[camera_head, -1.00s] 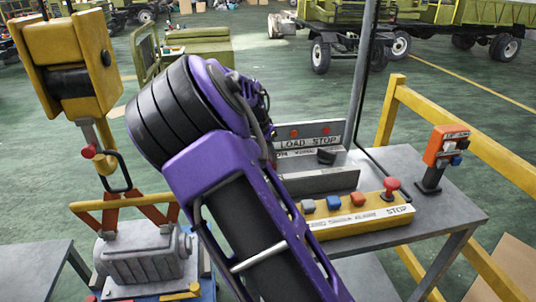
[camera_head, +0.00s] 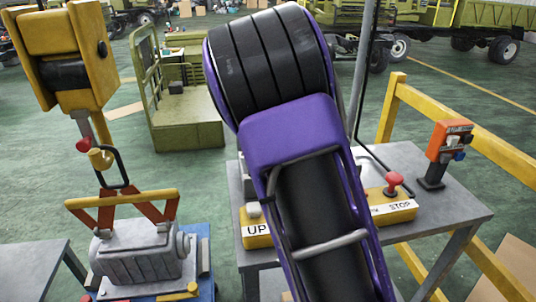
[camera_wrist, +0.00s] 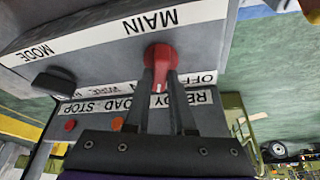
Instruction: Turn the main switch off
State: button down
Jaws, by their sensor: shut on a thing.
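The main switch (camera_wrist: 162,58) is a red rotary knob on a grey panel, under an upside-down MAIN label (camera_wrist: 160,22) in the wrist view. An OFF label (camera_wrist: 207,77) is to the right of its lower end. My gripper (camera_wrist: 160,84) is shut on the knob, one dark finger on each side. The knob's narrow part points down in the picture, between the fingers; its exact setting is hard to read. In the head view my purple arm hides the switch and my gripper.
In the head view, a yellow button box (camera_head: 400,212) with a red stop button (camera_head: 394,181) lies on the grey table (camera_head: 455,212). An orange box (camera_head: 449,141) stands at right. A yellow hoist (camera_head: 70,60) hangs at left.

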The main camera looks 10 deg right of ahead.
jog(key=n+y+b, duration=0.1)
jog(key=n, duration=0.1)
jog(key=n+b, duration=0.1)
jog(key=n, duration=0.1)
jog(key=n+y+b, duration=0.1)
jog(key=n, duration=0.1)
jog(key=shift+d+y, duration=0.3)
jog(key=n, duration=0.3)
jog(key=shift+y+b, duration=0.35)
jog(key=shift+y, duration=0.05)
jog(key=shift+w+n+g+y, duration=0.1)
jog(key=shift+n+g+y, duration=0.45)
jog(key=shift+n, duration=1.25)
jog(key=c, duration=0.8)
grip_release()
jog(key=shift+o, duration=0.2)
jog(key=p+v, duration=0.2)
jog(key=v, duration=1.5)
jog(key=shift+d+r, duration=0.2)
